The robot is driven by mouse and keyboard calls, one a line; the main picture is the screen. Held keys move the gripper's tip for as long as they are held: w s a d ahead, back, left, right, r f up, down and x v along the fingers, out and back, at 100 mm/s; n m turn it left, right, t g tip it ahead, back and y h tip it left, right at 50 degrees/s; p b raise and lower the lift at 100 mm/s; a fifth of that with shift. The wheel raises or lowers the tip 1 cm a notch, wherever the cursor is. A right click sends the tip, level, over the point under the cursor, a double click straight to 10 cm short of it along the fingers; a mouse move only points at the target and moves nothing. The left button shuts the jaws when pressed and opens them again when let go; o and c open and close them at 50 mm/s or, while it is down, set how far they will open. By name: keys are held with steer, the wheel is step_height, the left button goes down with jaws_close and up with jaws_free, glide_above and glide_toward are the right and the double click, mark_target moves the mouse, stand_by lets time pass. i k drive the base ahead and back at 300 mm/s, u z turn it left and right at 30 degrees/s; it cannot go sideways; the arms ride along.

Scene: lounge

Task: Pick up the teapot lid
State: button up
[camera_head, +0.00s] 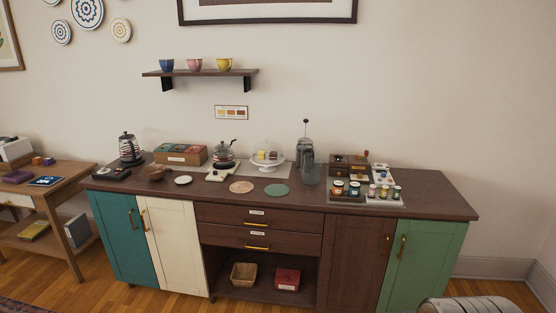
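No separate teapot lid can be made out for certain. On the dark wooden sideboard (330,203), a squat dark and silvery pot (223,158) stands left of centre, with a handle rising at its right; its top is too small to read clearly. A small brown rounded vessel (156,173) sits to its left, and a small white disc (183,180) lies flat in front of them; I cannot tell whether it is a lid or a dish. A striped kettle (129,149) stands upright at the far left.
A box with coloured compartments (181,155) stands behind the disc. A glass-covered cake stand (267,159), a press pot (305,153) and a jar tray (347,198) stand further right. Two round mats (276,190) lie near the front edge. The sideboard's right end is clear.

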mark_target(221, 146)
steer(key=i, duration=1.25)
steer(key=u, duration=2.15)
steer(key=i, duration=1.15)
